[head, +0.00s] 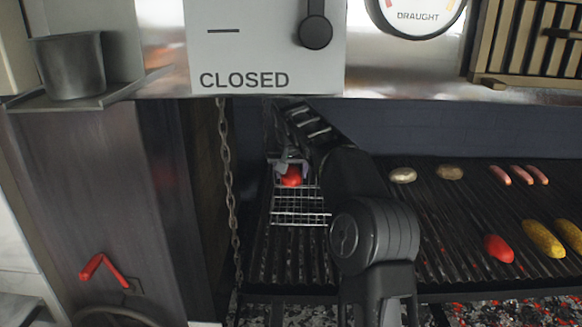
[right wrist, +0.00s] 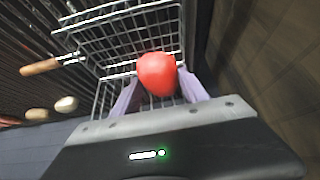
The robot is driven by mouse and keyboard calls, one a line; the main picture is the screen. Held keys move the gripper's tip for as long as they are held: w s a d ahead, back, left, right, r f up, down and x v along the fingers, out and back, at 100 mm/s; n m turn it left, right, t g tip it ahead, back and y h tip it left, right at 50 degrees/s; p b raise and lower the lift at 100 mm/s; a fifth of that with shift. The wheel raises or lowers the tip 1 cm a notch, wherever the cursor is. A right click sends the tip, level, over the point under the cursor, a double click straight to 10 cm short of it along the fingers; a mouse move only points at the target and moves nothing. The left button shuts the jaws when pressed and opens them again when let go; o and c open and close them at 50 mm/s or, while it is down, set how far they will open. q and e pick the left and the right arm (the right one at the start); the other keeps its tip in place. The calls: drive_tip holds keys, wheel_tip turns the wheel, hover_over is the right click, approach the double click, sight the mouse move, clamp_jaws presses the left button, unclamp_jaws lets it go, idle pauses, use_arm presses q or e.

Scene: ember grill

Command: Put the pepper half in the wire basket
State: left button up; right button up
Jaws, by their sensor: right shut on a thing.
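The red pepper half (head: 291,177) is between the fingers of my right gripper (head: 290,165), over the back part of the wire basket (head: 302,204). In the right wrist view the pepper half (right wrist: 157,73) sits between the two pale fingertips of my gripper (right wrist: 157,92), which is shut on it. The wire basket (right wrist: 110,40) spreads beneath and beyond it, with a wooden handle (right wrist: 40,67) at its side. I cannot tell whether the pepper touches the wires. My left gripper is not in view.
The ridged grill (head: 450,215) holds another red pepper half (head: 498,248), yellow corn cobs (head: 544,239), mushrooms (head: 403,175) and sausages (head: 500,175) to the right. A chain (head: 227,170) hangs left of the basket. A "CLOSED" panel (head: 265,50) is above.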

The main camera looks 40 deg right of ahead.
sight(291, 183)
wheel_tip(291, 183, down, 4)
drive_tip(key=shift+r, duration=0.15)
wheel_tip(291, 183, down, 4)
drive_tip(key=shift+b, duration=1.15)
drive_tip(key=shift+f+b, duration=0.65)
drive_tip(key=shift+f, duration=0.2)
drive_tip(key=o, duration=1.5)
drive_tip(key=shift+c, duration=0.2)
